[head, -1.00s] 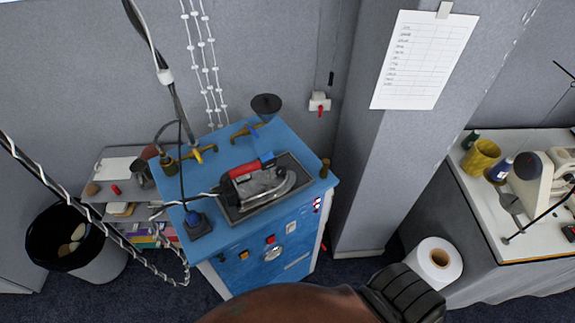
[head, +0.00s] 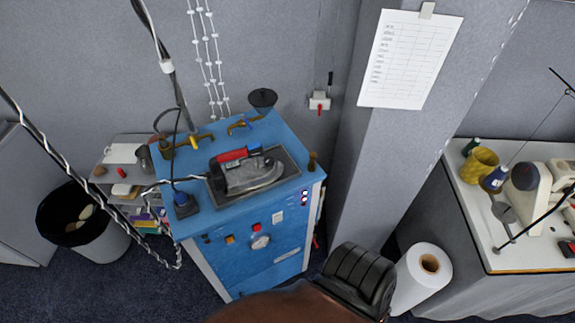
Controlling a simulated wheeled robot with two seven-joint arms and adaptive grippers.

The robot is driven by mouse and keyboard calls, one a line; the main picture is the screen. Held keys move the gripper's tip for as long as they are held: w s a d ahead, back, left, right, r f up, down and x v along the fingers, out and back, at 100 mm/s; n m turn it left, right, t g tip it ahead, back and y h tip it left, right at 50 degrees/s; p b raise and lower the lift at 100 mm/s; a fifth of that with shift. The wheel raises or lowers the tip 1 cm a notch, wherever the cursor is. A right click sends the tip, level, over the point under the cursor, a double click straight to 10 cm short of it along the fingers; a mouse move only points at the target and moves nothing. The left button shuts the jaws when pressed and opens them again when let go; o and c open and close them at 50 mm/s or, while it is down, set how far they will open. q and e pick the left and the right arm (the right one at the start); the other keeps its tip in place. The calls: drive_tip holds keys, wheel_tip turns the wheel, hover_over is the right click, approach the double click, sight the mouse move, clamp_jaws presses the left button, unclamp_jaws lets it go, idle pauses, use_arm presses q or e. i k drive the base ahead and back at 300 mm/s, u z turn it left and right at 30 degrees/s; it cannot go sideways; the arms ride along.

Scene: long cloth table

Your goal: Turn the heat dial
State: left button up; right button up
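A blue ironing station (head: 265,280) stands left of centre. A round white gauge or dial (head: 261,242) is on its front panel, and I cannot tell whether it is the heat dial. A red knob or button (head: 256,226) sits just above it, and an orange one (head: 229,240) to its left. A steam iron (head: 249,174) with a red and blue handle rests on the tray on top. Neither of my grippers is recognisable in the head view.
A dark ribbed object (head: 358,280) and a brown rounded surface (head: 290,306) fill the bottom edge near the station. A white roll (head: 420,284) stands to their right, beside a sewing table (head: 480,220). A black-lined bin (head: 85,225) is at left. Cables hang at the left.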

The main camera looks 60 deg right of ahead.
sight(268, 161)
drive_tip(key=k, duration=0.35)
drive_tip(key=z, duration=0.8)
